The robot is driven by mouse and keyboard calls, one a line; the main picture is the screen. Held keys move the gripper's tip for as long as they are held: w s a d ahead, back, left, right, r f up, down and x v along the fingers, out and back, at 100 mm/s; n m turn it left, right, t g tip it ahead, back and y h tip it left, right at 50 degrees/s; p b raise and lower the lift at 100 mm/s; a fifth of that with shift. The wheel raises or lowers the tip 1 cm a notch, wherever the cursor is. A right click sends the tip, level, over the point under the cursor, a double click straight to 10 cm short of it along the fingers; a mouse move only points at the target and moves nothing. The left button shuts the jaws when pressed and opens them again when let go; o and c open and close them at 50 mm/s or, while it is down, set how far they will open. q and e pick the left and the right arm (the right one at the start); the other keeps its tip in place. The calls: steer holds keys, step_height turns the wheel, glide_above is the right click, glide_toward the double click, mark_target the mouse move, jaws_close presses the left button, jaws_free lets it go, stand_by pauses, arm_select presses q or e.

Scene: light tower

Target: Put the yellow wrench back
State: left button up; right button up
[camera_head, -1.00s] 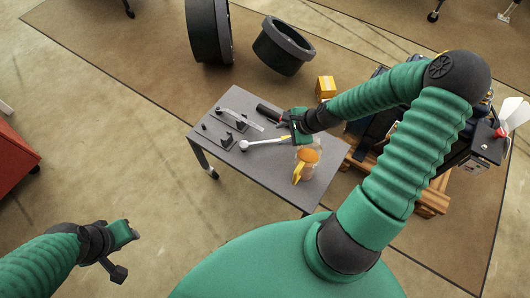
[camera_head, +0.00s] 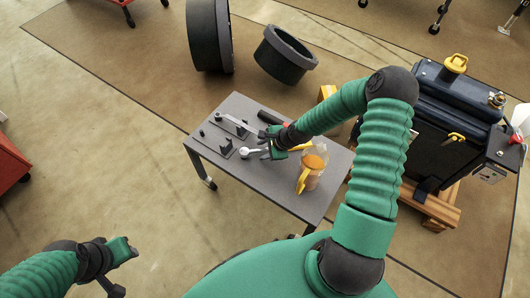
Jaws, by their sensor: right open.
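A wrench with a pale head (camera_head: 244,152) and a yellow part (camera_head: 300,147) that looks like its handle lies across the grey table (camera_head: 230,172). My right gripper (camera_head: 265,144) is open, low over the middle of this wrench, and hides part of it. I cannot tell whether it touches the wrench. Left of it on the table are dark holders (camera_head: 222,145), with a grey tool (camera_head: 233,121) at the back one. My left gripper (camera_head: 120,265) hangs at the lower left, away from the table; its jaws are unclear.
A dark machine (camera_head: 440,110) on a wooden pallet (camera_head: 432,205) stands at the right. The table's front left is clear.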

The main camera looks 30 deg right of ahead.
steer(key=shift+c, duration=0.3)
jaws_close()
stand_by(1.1)
